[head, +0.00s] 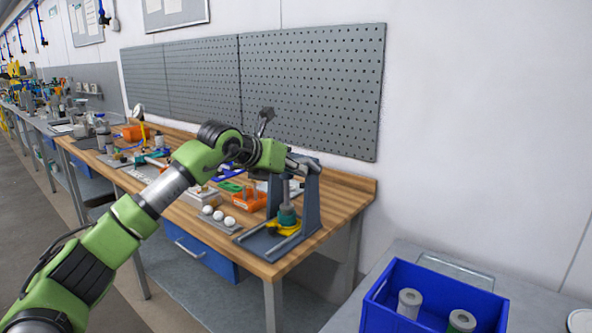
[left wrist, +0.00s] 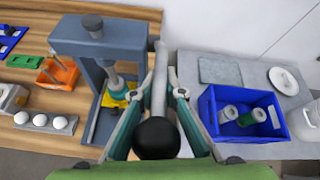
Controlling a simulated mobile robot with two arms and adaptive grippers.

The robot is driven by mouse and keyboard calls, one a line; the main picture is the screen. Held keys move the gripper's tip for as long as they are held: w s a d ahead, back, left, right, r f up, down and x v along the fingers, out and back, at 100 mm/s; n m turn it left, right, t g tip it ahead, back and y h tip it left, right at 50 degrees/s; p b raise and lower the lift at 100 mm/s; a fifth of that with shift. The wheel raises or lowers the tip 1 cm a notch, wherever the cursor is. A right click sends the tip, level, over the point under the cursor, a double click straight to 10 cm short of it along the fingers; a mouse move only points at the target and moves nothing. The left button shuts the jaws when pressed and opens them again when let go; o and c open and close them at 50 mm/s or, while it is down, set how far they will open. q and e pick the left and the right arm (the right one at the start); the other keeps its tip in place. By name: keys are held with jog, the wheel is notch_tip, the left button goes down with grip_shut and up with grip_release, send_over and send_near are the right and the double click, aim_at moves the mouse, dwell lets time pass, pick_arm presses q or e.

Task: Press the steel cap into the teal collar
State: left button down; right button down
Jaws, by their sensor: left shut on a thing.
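A blue-grey press (head: 308,200) stands at the right end of the wooden bench. Under its ram is the teal collar (head: 287,215), upright in a yellow holder (head: 284,228). The collar also shows in the left wrist view (left wrist: 117,84), partly covered by the ram. The steel cap cannot be told apart from the ram end above the collar. My left gripper (head: 294,163) is at the upper part of the press. In the left wrist view it is shut on the grey press lever (left wrist: 159,62), with the black ball knob (left wrist: 156,139) nearer the camera. My right gripper is not in view.
A blue crate (head: 400,313) with grey and green cylinders stands on a grey table at the right. White balls in a tray (head: 216,220) and an orange bin (head: 250,202) lie left of the press. A grey pegboard (head: 310,90) hangs behind the bench.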

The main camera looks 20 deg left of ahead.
pick_arm(q)
jog(key=shift+a+f, duration=0.2)
jog(key=shift+f, duration=0.05)
dwell(0.3)
jog(key=c, duration=2.1)
grip_release()
jog(key=shift+a+r, duration=0.1)
jog(key=shift+r, duration=0.05)
jog(key=shift+s+r, duration=0.1)
jog(key=shift+r, duration=0.05)
jog(key=v, duration=1.1)
jog(key=shift+s+a+r, duration=0.1)
jog(key=shift+s, duration=0.25)
